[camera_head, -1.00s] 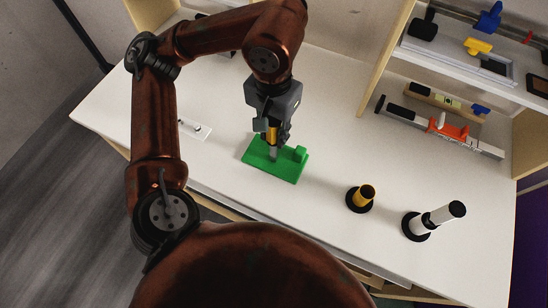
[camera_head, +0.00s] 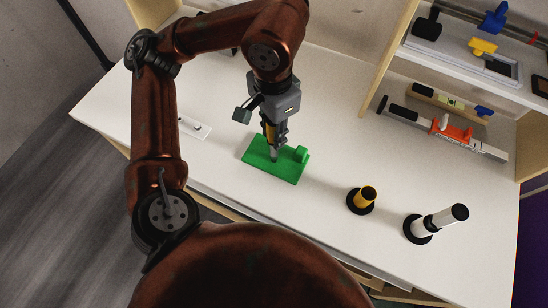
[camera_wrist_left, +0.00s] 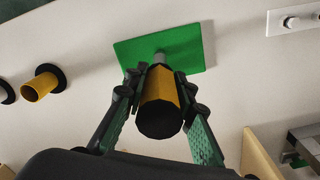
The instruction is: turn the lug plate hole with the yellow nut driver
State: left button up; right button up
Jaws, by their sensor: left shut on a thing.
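My left gripper (camera_head: 275,142) is shut on the yellow nut driver (camera_head: 268,132), which stands near upright. In the left wrist view the driver (camera_wrist_left: 160,90) shows its yellow handle and black end between my two finger pads. Its grey shaft (camera_wrist_left: 159,58) reaches down to the green plate (camera_head: 285,170), which lies flat on the table and has a small raised green block at one edge. The shaft's tip meets the plate's top. The hole under it is hidden. My right gripper is not in view.
A yellow holder on a black base (camera_head: 361,200) and a white holder with a white, black-ended tool (camera_head: 445,217) stand to the right. A small white plate with a knob (camera_head: 194,127) lies to the left. A shelf with tools (camera_head: 460,60) rises at back right.

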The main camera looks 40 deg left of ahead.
pick_arm(q)
jog(key=shift+r, duration=0.1)
jog(key=shift+r+p, duration=0.5)
jog(key=shift+r, duration=0.05)
jog(key=shift+n+p, duration=0.35)
jog(key=shift+n, duration=0.75)
jog(key=n+p, duration=0.1)
jog(key=n, duration=0.5)
jog(key=shift+p, duration=0.35)
jog(key=n+p, duration=0.1)
jog(key=n, duration=0.3)
jog(key=shift+d+r, duration=0.1)
jog(key=n, duration=0.2)
jog(key=shift+n+p, duration=0.4)
jog(key=shift+f, duration=0.2)
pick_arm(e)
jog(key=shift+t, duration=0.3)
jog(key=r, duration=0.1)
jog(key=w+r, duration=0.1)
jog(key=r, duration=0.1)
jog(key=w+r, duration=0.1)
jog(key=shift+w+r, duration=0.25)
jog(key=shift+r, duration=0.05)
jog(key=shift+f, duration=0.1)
